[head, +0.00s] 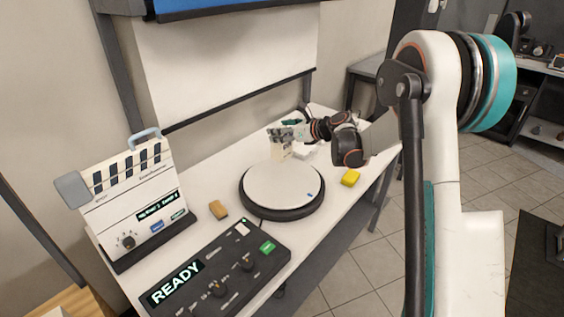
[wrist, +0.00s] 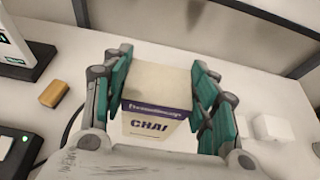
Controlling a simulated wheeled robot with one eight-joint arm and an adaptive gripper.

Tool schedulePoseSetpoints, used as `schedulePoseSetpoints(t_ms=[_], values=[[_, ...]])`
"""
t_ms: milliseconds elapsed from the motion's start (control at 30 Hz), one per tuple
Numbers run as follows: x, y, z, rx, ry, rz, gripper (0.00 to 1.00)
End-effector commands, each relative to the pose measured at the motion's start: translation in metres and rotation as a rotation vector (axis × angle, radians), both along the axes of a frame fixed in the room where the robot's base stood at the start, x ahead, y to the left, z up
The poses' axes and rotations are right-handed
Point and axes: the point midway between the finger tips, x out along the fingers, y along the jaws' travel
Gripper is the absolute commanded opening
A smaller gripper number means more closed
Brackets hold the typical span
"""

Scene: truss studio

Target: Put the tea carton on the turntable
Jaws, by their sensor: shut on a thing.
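The tea carton (head: 281,150) is a pale box with a purple band, and "CHAI" is readable on it in the wrist view (wrist: 155,100). My gripper (head: 284,134) is shut on it, with teal finger pads on both sides of the carton in the wrist view (wrist: 160,88). The carton is roughly upright at the far edge of the turntable (head: 283,186) in the head view. I cannot tell how high its base is. The turntable is a round white disc on a dark base, with its top otherwise bare.
A clapperboard device (head: 130,195) stands at the left. A dark console (head: 222,272) reading READY lies in front. A tan block (head: 218,209) and a yellow block (head: 350,177) flank the turntable. White blocks (wrist: 268,127) lie right of my gripper.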

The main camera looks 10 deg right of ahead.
Motion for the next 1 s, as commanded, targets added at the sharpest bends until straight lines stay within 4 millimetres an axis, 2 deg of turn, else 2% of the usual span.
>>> schedulePoseSetpoints(t_ms=[33,100,233,467,733,1000], values=[[0.000,0.000,-0.016,0.000,0.000,0.000,0.16],[0.000,0.000,-0.032,0.000,0.000,0.000,0.16],[0.000,0.000,-0.052,0.000,0.000,0.000,0.16],[0.000,0.000,-0.066,0.000,0.000,0.000,0.16],[0.000,0.000,-0.102,0.000,0.000,0.000,0.16],[0.000,0.000,-0.104,0.000,0.000,0.000,0.16]])
